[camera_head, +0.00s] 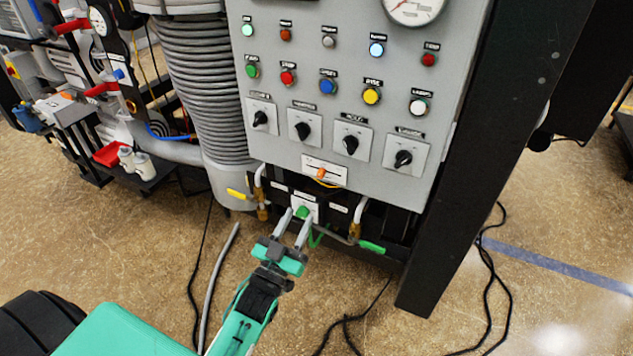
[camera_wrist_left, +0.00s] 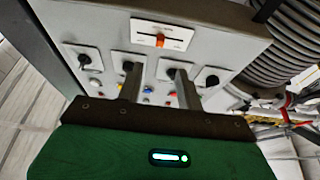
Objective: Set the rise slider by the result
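The slider is an orange knob (camera_head: 320,174) on a white plate (camera_head: 337,171), low on the grey control panel (camera_head: 274,84). Its label is too small to read. In the left wrist view the orange knob (camera_wrist_left: 160,40) stands near the middle of its slot, above the fingers in the picture. My left gripper (camera_head: 299,215) is open, its two fingers apart, below the slider plate in the head view. A green knob (camera_head: 303,212) shows between the fingertips; whether they touch it I cannot tell. In the left wrist view the gripper (camera_wrist_left: 155,72) holds nothing. My right gripper is not in view.
Several black rotary switches (camera_head: 351,144) line the panel above the slider. Green-handled (camera_head: 371,247) and yellow-handled (camera_head: 238,194) valves flank the space below. A ribbed grey hose (camera_head: 205,90) stands at left, a black post (camera_head: 450,200) at right. Cables lie on the floor.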

